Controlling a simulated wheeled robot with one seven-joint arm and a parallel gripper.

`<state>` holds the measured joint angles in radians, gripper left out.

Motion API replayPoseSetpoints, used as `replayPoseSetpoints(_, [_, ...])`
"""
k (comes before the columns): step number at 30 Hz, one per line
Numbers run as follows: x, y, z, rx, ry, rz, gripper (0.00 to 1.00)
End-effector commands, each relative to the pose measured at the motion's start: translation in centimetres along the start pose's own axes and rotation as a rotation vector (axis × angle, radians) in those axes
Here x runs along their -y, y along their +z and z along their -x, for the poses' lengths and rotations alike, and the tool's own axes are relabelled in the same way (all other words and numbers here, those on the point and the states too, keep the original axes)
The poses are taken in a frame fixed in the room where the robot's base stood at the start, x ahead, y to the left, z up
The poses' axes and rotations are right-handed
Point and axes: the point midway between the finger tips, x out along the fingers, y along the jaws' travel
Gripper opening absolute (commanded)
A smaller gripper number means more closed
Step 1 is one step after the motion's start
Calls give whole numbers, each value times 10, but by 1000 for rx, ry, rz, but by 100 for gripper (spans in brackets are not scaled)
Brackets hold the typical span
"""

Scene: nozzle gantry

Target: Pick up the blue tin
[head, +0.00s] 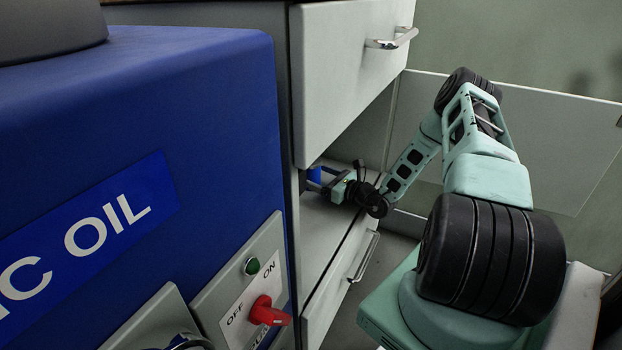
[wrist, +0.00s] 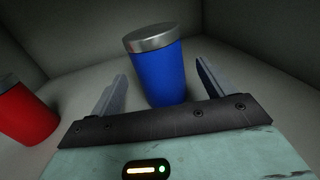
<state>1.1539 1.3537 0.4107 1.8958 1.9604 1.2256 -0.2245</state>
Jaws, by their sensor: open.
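The blue tin (wrist: 158,75) with a grey metal lid stands upright inside a shelf compartment. In the wrist view it is between and slightly beyond the two fingers of my gripper (wrist: 160,85), with a gap visible on each side. My gripper is open and empty. In the head view my gripper (head: 328,180) reaches into the compartment, and a small part of the blue tin (head: 314,175) shows at its fingers. The rest of the tin is hidden by the cabinet edge and the gripper.
A red tin (wrist: 24,112) stands to the left in the compartment. A drawer front with a handle (head: 392,40) is above the opening, and another handle (head: 365,257) is below. A large blue machine (head: 215,120) with a red switch (head: 268,312) fills the left.

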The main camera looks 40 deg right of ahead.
Motion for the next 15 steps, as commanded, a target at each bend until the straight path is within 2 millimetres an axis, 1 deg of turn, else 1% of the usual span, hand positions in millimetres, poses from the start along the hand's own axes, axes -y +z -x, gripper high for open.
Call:
replayPoseSetpoints(5, [0, -1, -15, 2, 2, 3, 81])
replayPoseSetpoints(12, [-1, 2, -47, 2, 2, 1, 81])
replayPoseSetpoints(15, [0, 4, -53, 1, 0, 1, 81])
